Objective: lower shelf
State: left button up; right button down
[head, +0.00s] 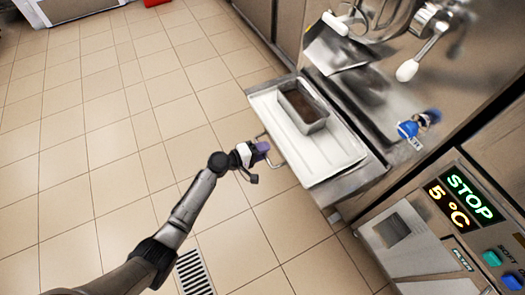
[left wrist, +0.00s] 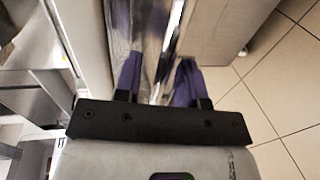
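The lower shelf (head: 342,154) is a pale tray-like ledge on the front of the freezer, and it stands out level. A metal pan (head: 321,122) with a brown inside sits on it. A thin wire handle (head: 277,163) sticks out from the shelf's left edge. My left gripper (head: 263,147) is at this handle, its purple fingertips close beside or around it; I cannot tell whether they touch. In the left wrist view, the two purple fingers (left wrist: 158,82) stand apart, with blurred shiny metal beyond the gap. My right gripper is out of view.
Above the shelf is the freezer's steel front (head: 440,85) with a white-knobbed lever (head: 407,70) and a blue fitting (head: 408,129). A lit display (head: 461,203) reads STOP and 5 °C. The tiled floor (head: 95,130) at left is open, with a drain grate (head: 194,273) near my arm.

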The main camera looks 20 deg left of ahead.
pick_arm(q)
grip_shut()
dwell(0.4)
